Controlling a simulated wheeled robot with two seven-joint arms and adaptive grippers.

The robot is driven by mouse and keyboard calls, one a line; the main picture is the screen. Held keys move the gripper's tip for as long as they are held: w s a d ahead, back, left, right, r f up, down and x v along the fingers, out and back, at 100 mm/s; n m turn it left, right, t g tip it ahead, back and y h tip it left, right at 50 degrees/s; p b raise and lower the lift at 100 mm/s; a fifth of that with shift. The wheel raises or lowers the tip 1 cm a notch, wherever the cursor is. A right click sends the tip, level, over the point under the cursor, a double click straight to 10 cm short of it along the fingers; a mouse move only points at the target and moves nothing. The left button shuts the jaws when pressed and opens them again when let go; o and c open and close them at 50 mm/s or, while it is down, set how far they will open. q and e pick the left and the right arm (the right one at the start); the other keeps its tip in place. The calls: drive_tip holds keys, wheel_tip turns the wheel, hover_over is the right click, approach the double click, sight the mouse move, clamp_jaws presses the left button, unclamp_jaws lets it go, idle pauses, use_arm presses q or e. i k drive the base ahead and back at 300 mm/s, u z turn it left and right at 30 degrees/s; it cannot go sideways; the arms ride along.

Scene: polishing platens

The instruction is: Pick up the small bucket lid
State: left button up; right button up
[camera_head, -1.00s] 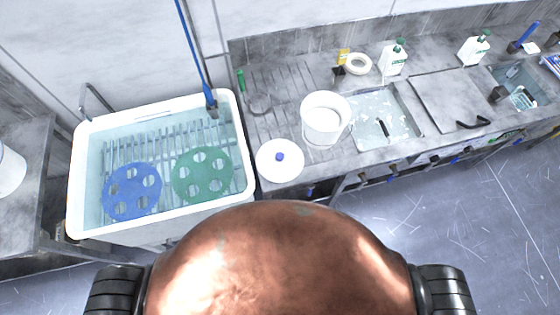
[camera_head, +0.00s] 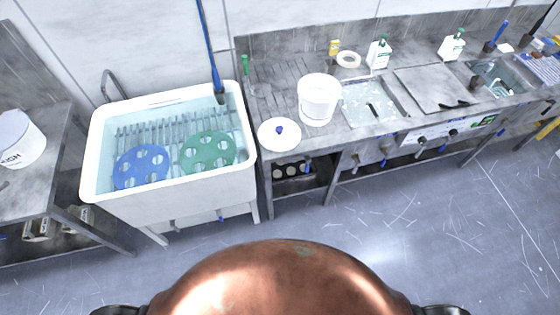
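The small bucket lid (camera_head: 279,134) is a white disc with a blue knob in its middle. It lies on the steel counter near its front left corner, just right of the sink. A small white bucket (camera_head: 317,101) stands upright on the counter, right of the lid and a little behind it. The bucket's rim faces me. Neither of my grippers shows in the view.
The white sink (camera_head: 172,199) on the left holds a blue perforated disc (camera_head: 141,167) and a green one (camera_head: 207,151). A larger white bucket (camera_head: 20,140) stands on the left table. Bottles stand at the counter's back.

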sight(278, 134)
drive_tip(key=z, duration=0.55)
drive_tip(key=k, duration=0.15)
drive_tip(key=u, duration=1.25)
drive_tip(key=i, duration=1.4)
drive_tip(key=z, duration=0.85)
